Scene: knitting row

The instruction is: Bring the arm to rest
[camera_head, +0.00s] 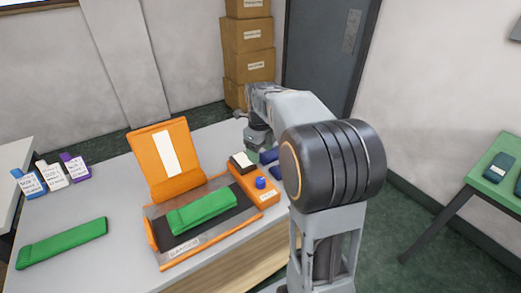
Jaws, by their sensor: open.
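My arm reaches over the far right of the grey table (125,205), in front of the stacked boxes. My gripper (258,143) is at its end, pointing down above the table. It is small in view, open, and nothing shows held in it. My large arm joint hides part of the table's right side.
An orange press (137,155) stands on the table with its lid raised and a green folded textile (202,211) on its bed. Its control box (262,194) has a blue button. Another green textile (62,243) lies left. Cardboard boxes (248,67) stand behind; a green table (492,178) is right.

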